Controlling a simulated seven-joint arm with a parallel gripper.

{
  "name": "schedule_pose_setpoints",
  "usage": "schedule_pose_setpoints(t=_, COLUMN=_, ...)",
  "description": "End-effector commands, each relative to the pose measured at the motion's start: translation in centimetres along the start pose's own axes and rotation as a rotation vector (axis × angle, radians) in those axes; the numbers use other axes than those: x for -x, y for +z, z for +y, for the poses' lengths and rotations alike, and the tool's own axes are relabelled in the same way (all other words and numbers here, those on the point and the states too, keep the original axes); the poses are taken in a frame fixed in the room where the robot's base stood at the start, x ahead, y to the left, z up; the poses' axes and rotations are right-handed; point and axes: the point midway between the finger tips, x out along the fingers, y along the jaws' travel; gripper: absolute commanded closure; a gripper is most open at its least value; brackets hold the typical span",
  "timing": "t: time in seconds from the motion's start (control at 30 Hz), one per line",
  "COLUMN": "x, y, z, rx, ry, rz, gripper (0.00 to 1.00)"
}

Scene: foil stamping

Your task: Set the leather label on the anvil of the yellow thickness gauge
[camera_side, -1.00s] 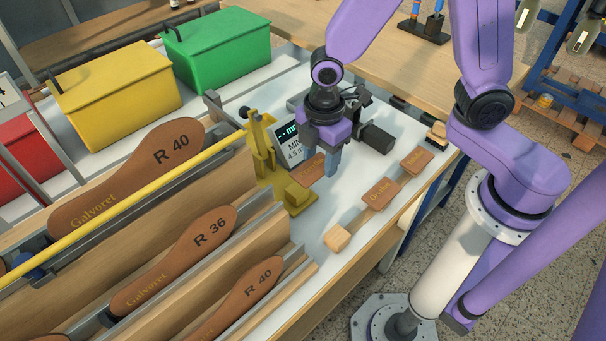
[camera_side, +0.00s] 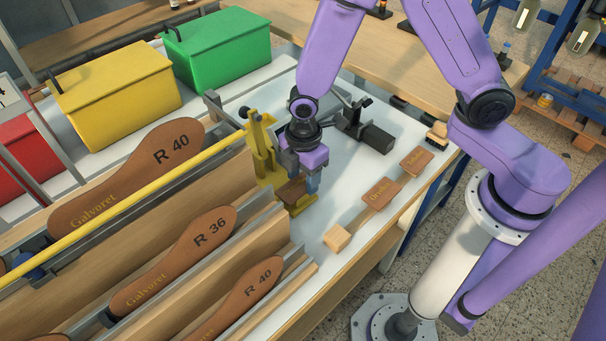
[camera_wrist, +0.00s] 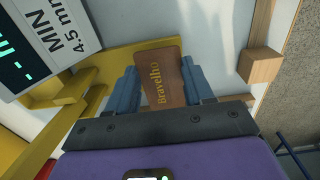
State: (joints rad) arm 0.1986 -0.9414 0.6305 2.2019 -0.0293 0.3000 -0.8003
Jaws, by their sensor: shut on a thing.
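The brown leather label, lettered "Bravelho", is between the two blue fingers of my gripper in the wrist view (camera_wrist: 162,80). My gripper (camera_side: 299,186) is shut on it. In the side view the label (camera_side: 290,191) is at the anvil end of the yellow thickness gauge (camera_side: 262,150), in front of its upright. The label overlaps the anvil in the picture and hides most of it; I cannot tell whether they touch. The yellow gauge also shows at the left and behind the label in the wrist view (camera_wrist: 75,88).
Two more brown labels lie on a wooden strip (camera_side: 376,194) to the right, with a wooden block (camera_side: 337,238) at its near end. The insole rack (camera_side: 215,225) stands close on the left. A grey display reading "MIN 4.5 mm" (camera_wrist: 50,35) is beside the gauge.

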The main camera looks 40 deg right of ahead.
Motion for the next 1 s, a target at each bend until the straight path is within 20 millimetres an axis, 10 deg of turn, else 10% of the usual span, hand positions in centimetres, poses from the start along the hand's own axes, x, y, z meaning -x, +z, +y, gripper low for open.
schedule_pose_setpoints(t=0.27, x=-0.3, y=0.0, z=0.0, rx=0.0, ry=-0.001, rz=-0.001, gripper=0.76)
schedule_pose_setpoints(t=0.3, x=-0.3, y=0.0, z=0.0, rx=0.0, ry=0.0, rz=0.0, gripper=0.39)
schedule_pose_setpoints(t=0.37, x=-0.3, y=0.0, z=0.0, rx=0.0, ry=0.0, rz=0.0, gripper=0.23)
schedule_pose_setpoints(t=1.0, x=3.2, y=-0.1, z=0.0, rx=-0.001, ry=0.003, rz=0.003, gripper=0.23)
